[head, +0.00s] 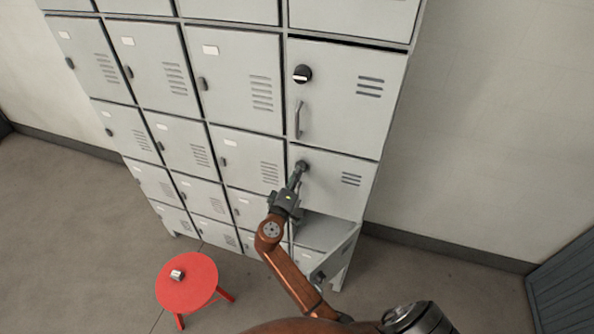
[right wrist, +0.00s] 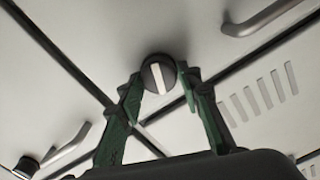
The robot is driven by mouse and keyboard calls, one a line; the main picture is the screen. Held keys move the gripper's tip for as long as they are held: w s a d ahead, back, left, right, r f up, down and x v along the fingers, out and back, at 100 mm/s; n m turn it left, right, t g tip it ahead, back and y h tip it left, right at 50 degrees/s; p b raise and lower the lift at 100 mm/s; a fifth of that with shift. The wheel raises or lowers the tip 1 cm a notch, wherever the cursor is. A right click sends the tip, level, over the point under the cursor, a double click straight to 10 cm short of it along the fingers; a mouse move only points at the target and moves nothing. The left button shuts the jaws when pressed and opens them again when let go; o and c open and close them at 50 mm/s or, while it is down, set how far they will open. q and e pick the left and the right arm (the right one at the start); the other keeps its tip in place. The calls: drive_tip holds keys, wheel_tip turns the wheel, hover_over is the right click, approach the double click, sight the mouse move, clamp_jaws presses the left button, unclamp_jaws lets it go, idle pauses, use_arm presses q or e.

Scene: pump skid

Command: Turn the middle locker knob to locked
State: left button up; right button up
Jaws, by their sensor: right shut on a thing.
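The middle locker knob (head: 302,164) is a round dark knob on the middle door (head: 335,180) of the right-hand locker column. My right gripper (head: 298,175) reaches up to it from below. In the right wrist view the knob (right wrist: 158,73) is black with a white bar, which stands near upright, leaning slightly to the left at the top. The fingertips of my right gripper (right wrist: 161,84) sit on either side of the knob, shut on it. In the head view the gripper hides part of the knob. My left gripper is not in view.
Above is a larger door with a black knob (head: 302,74), its white bar roughly level, and a handle (head: 299,120). Below, a locker door (head: 335,260) hangs open near my right arm. A red stool (head: 187,290) with a small metal object (head: 177,275) stands at lower left.

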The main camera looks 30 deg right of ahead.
drive_tip(key=shift+n+p, duration=1.15)
drive_tip(key=shift+n, duration=0.95)
drive_tip(key=o, duration=1.2)
drive_tip(key=shift+f, duration=0.1)
drive_tip(key=shift+c, duration=0.2)
drive_tip(key=shift+a, duration=0.1)
drive_tip(key=v, duration=0.7)
drive_tip(key=shift+s, duration=0.15)
